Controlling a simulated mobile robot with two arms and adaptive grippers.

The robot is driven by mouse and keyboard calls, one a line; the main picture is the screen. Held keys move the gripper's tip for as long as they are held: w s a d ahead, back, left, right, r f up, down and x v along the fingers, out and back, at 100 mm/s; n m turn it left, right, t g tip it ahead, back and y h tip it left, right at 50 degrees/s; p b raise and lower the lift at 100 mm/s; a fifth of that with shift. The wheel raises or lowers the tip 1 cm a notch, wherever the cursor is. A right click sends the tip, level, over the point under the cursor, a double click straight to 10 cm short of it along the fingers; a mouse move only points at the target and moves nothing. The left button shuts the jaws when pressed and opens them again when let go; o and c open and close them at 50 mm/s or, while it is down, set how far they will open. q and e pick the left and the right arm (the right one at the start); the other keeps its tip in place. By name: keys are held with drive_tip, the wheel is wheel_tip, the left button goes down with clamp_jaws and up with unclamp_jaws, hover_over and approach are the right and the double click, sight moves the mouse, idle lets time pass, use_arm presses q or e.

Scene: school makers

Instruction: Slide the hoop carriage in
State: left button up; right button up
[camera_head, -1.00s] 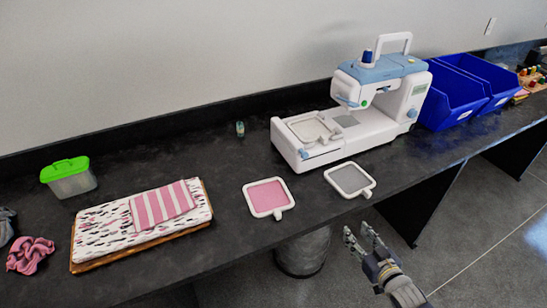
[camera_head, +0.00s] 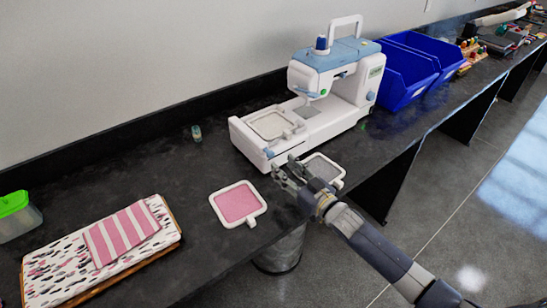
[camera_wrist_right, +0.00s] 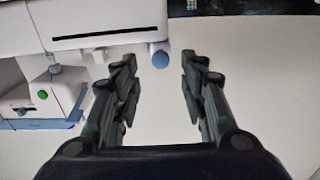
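The white and blue embroidery machine (camera_head: 330,85) stands on the dark counter. The hoop carriage (camera_head: 272,125), a pale frame with a grey inside, lies on the machine's left bed. A small blue knob (camera_head: 268,153) is at the bed's front; a blue knob also shows just ahead of the fingertips in the right wrist view (camera_wrist_right: 159,54). My right gripper (camera_head: 283,172) is near the bed's front edge, in front of the knob. Its fingers are apart with nothing between them in the right wrist view (camera_wrist_right: 158,88). My left gripper is out of view.
A pink hoop (camera_head: 238,204) lies left of my right gripper. A grey hoop (camera_head: 324,168) is partly hidden behind it. Blue bins (camera_head: 405,75) stand right of the machine. A folded striped cloth (camera_head: 122,232) lies at the left. The counter left of the machine is mostly clear.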

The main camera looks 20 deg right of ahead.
sight(273, 156)
drive_tip(key=x, duration=0.4)
drive_tip(key=shift+w, duration=0.1)
drive_tip(key=shift+w+a, duration=0.15)
drive_tip(key=shift+w, duration=0.2)
drive_tip(key=shift+w+a, duration=0.2)
drive_tip(key=shift+w, duration=0.3)
drive_tip(key=shift+c, duration=0.8)
clamp_jaws()
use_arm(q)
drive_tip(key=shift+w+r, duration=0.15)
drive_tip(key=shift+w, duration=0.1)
use_arm(e)
drive_tip(key=shift+d, duration=0.1)
